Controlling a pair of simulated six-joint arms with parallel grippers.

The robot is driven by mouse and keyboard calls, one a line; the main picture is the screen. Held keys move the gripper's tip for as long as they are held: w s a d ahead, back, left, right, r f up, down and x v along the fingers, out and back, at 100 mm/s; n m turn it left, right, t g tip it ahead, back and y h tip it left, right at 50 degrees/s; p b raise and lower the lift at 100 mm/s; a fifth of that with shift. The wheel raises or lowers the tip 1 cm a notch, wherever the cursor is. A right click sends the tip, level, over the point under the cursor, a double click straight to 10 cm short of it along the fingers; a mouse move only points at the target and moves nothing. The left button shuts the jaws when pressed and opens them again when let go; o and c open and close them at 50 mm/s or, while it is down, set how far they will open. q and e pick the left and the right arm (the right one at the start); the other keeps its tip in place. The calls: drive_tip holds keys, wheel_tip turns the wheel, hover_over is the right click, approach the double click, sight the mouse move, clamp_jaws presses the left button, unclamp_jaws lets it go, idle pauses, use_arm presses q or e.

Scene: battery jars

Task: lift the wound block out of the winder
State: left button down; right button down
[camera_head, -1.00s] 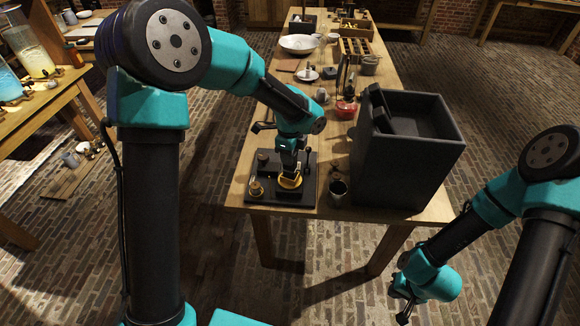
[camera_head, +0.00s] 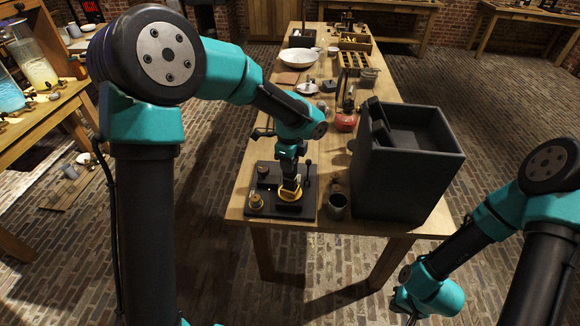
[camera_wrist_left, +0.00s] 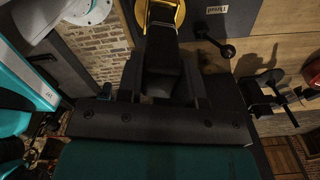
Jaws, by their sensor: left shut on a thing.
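The winder is a dark flat board (camera_head: 265,207) near the front left corner of the table, with a yellow ring (camera_head: 290,195) on it. My left gripper (camera_head: 290,184) points down over the ring. In the left wrist view, the left gripper (camera_wrist_left: 163,85) is shut on a dark block (camera_wrist_left: 162,60), which looks like the wound block. The yellow ring (camera_wrist_left: 180,12) shows just beyond the block. I cannot tell whether the block is clear of the winder. My right gripper (camera_head: 407,306) hangs low at the right, away from the table. Its jaw opening is unclear.
A large dark bin (camera_head: 405,175) stands right of the winder. A dark cup (camera_head: 337,206) stands between them. A small brass piece (camera_head: 256,201) is on the board's left. A ball-ended lever (camera_wrist_left: 226,50) rises close beside the left gripper. A red-based item (camera_head: 345,122) stands farther back.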

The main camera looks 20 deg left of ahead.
use_arm(q)
drive_tip(key=s+d+r, duration=0.1)
drive_tip(key=s+d, duration=0.1)
drive_tip(key=s, duration=0.5)
drive_tip(key=s+d+r, duration=0.1)
drive_tip(key=s+d, duration=0.1)
drive_tip(key=s, duration=0.6)
drive_tip(key=shift+s+d+r, duration=0.2)
drive_tip(key=shift+d+r, duration=0.05)
drive_tip(key=shift+r, duration=0.15)
